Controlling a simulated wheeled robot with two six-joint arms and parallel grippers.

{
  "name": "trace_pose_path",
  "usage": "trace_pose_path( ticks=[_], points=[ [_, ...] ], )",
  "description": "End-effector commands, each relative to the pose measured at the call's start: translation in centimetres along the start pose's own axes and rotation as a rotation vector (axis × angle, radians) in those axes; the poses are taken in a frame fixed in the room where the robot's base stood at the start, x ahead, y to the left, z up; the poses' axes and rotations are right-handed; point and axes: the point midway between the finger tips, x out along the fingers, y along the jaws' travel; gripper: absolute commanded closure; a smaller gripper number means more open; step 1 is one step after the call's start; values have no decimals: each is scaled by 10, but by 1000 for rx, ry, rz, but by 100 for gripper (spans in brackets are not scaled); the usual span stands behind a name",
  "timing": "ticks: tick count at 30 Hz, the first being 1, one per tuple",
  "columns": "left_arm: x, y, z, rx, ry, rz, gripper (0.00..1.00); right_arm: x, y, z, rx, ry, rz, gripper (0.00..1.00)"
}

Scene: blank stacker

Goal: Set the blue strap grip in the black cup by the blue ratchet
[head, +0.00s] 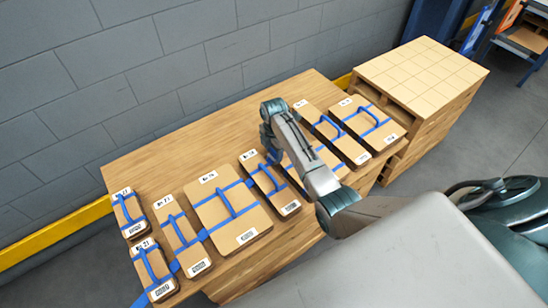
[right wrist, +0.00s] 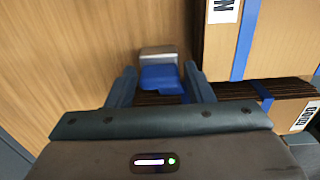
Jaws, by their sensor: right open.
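Several flat cardboard packs lie on the wooden table, bound with blue straps (head: 228,203) that stand up as loops on some packs. My right gripper (head: 270,150) is over the middle of the table, by the far ends of the packs. In the right wrist view its open fingers (right wrist: 162,82) stand on either side of a small blue piece (right wrist: 160,79) with a grey top. I cannot tell whether this piece is the strap grip or the ratchet, or whether a finger touches it. I make out no black cup. My left gripper is out of view.
The wooden table (head: 175,150) is bare along its wall side. A stack of boards on a pallet (head: 425,70) stands at its right end. A grey block wall (head: 120,80) with a yellow rail (head: 55,236) runs behind. Blue shelving (head: 435,30) stands at the top right.

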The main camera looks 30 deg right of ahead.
Motion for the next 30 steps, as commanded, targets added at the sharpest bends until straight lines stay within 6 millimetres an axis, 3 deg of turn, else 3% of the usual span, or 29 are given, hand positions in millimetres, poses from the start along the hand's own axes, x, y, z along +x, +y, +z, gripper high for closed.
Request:
trace_pose_path(
  ticks=[6, 12, 21, 23, 30],
  points=[
    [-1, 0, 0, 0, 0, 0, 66, 0, 0, 0, 0, 0, 1, 53],
    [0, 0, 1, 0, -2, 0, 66, 0, 0, 0, 0, 0, 0, 90],
    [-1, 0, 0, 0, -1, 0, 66, -6, 1, 0, 0, 0, 2, 90],
    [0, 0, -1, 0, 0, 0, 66, -14, 1, 0, 0, -1, 3, 90],
    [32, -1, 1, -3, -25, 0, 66, -63, 2, 0, 0, -1, 5, 90]
  ],
)
